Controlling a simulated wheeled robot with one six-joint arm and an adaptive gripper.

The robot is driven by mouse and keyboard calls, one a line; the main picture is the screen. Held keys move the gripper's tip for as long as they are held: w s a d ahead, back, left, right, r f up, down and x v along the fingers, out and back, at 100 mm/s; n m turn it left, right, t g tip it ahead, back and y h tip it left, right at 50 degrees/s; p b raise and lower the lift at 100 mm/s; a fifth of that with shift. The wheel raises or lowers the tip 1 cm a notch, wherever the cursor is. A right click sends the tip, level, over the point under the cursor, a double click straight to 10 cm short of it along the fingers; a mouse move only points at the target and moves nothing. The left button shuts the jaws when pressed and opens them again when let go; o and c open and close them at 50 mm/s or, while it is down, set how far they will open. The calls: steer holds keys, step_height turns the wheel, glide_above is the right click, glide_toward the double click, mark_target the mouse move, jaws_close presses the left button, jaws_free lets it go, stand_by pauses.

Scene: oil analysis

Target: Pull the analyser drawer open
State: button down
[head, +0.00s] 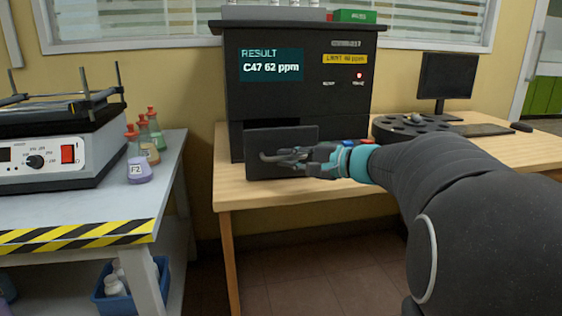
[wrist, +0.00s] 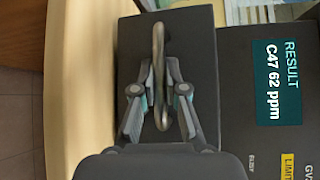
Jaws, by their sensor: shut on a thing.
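The dark analyser (head: 300,100) stands on a wooden bench and its screen reads "RESULT C47 62 ppm". Its drawer (head: 295,135) is low on the front, and the drawer's front panel appears to stand forward of the body. How far out it is I cannot tell. A grey bar handle (head: 267,157) sits on the panel; the handle (wrist: 158,42) runs lengthwise in the wrist view. My gripper (head: 290,157) comes from the right and is shut on the handle. In the wrist view my gripper's fingers (wrist: 159,88) close on it from both sides.
The wooden bench (head: 430,172) carries a round dark carousel (head: 410,130) and a monitor (head: 447,78) at right. At left, a grey table holds a shaker (head: 60,150) and several flasks (head: 140,165). Floor shows between the two tables.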

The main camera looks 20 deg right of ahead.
steer(key=shift+s, duration=1.05)
steer(key=c, duration=1.2)
jaws_free()
steer(key=shift+a, duration=0.1)
steer(key=v, duration=1.2)
steer(key=shift+a, duration=0.1)
